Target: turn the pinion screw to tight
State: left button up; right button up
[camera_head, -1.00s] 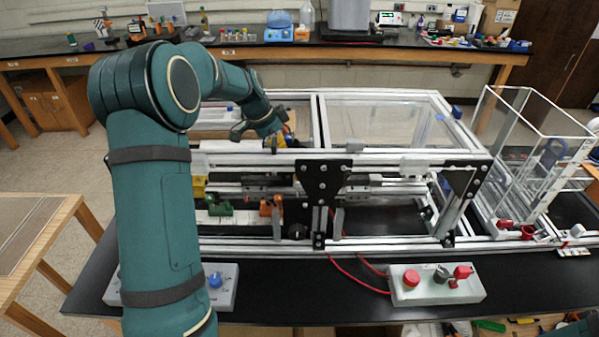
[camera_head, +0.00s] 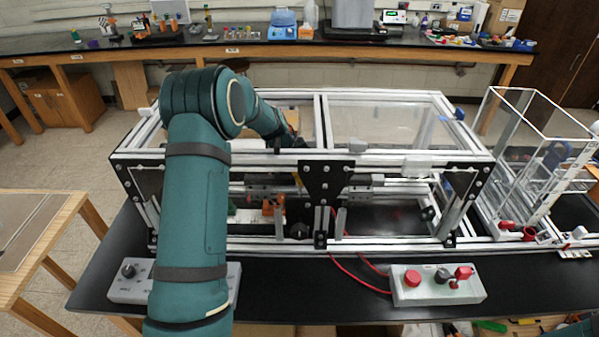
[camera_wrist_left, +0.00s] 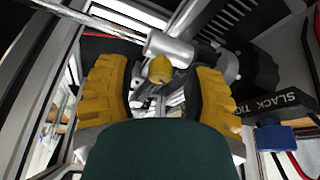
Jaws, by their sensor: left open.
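In the left wrist view, a yellow knob (camera_wrist_left: 160,70) under a short silver cylinder (camera_wrist_left: 171,47) lies ahead, between my left gripper's fingers; I cannot tell for sure that it is the pinion screw. A black plate marked "SLACK TIG…" (camera_wrist_left: 278,102) is to the right, its end cut off. My left gripper (camera_wrist_left: 158,92) is open, its yellow ridged fingers on either side of the knob with no clear contact. In the head view, my left gripper (camera_head: 299,143) is at the extrusion frame (camera_head: 398,170), mostly hidden behind its rails. My right gripper is not in view.
A blue block (camera_wrist_left: 275,138) is beside the label. Metal rails surround the gripper closely. In the head view, a control box with a red button (camera_head: 438,286) and another control box (camera_head: 128,283) stand in front of the frame. A clear-walled box (camera_head: 530,150) stands at right.

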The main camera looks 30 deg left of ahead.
pick_arm(q)
grip_shut()
